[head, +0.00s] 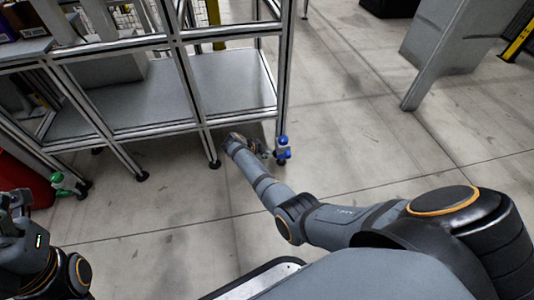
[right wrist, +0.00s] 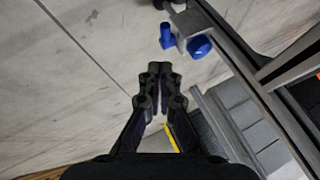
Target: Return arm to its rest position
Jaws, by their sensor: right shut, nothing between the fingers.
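My right arm (head: 330,222) reaches forward over the floor, with its gripper (head: 264,151) low beside a leg of the metal rack (head: 285,60). In the right wrist view the right gripper (right wrist: 160,70) has its fingers together with nothing between them. A blue-handled fitting (head: 283,148) is on the rack leg just right of the gripper. It also shows in the right wrist view (right wrist: 200,46), apart from the fingertips. My left arm (head: 50,270) is at the lower left; its fingers cannot be made out.
The rack's lower shelf (head: 235,80) and frame stand close ahead. A green-handled fitting (head: 62,184) is on a left rack leg near a red object (head: 25,180). A grey panel (head: 440,55) stands at upper right. The floor (head: 390,140) right of the rack is clear.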

